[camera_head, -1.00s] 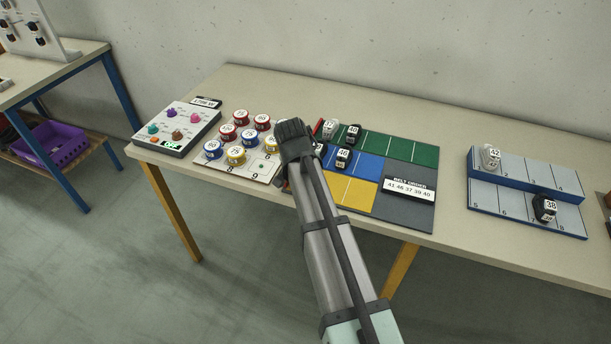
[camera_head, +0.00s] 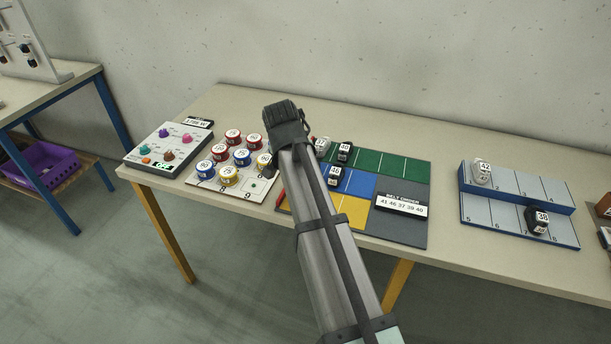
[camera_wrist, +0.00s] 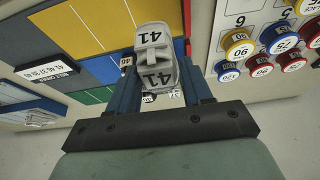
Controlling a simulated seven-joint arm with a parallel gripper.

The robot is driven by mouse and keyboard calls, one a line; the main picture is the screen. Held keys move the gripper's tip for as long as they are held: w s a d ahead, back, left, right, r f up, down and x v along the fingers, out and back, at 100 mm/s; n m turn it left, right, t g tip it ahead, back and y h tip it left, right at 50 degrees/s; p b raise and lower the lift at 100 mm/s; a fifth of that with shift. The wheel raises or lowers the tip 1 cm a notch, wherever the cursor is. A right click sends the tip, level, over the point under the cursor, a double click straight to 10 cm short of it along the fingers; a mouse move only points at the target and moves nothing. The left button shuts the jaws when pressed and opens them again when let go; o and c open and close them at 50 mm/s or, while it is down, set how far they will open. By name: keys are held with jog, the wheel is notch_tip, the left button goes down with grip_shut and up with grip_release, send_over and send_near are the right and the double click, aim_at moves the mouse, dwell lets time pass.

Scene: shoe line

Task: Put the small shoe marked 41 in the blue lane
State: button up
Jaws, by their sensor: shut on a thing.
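My gripper (camera_wrist: 160,88) is shut on a grey shoe marked 41 (camera_wrist: 151,48), in the wrist view. In the head view my gripper (camera_head: 284,112) is left of the lane mat, and the arm hides the held shoe. The blue lane (camera_head: 362,184) is between the green lane (camera_head: 395,166) and the yellow lane (camera_head: 352,212); its left part is behind my arm. A black shoe marked 46 (camera_head: 335,177) stands on the blue lane. In the wrist view the blue lane (camera_wrist: 103,70) is left of the held shoe.
A black shoe marked 40 (camera_head: 345,152) and a white shoe (camera_head: 322,147) stand on the green lane. A belt order card (camera_head: 400,205) lies on the grey part. Numbered tins (camera_head: 242,157) are left of my arm. A blue two-step rack (camera_head: 517,207) holds shoes 42 and 38.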

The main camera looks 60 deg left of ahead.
jog(key=w+d+m, duration=0.1)
jog(key=w+d, duration=0.1)
jog(key=w, duration=0.8)
jog(key=w+d+m, duration=0.1)
jog(key=w+d, duration=0.1)
jog(key=w, duration=0.8)
jog(key=shift+a+f+n, duration=0.15)
jog(key=shift+f+n, duration=0.25)
jog(key=shift+f, duration=1.1)
jog(key=shift+a+f+n, duration=0.2)
jog(key=shift+f+n, duration=0.2)
jog(key=shift+f, duration=1.1)
jog(key=shift+a+f+n, duration=0.15)
jog(key=shift+f+n, duration=0.25)
jog(key=shift+f, duration=1.1)
jog(key=shift+f, duration=0.15)
jog(key=o, duration=1)
jog(key=shift+o, duration=0.2)
jog(key=v, duration=1.2)
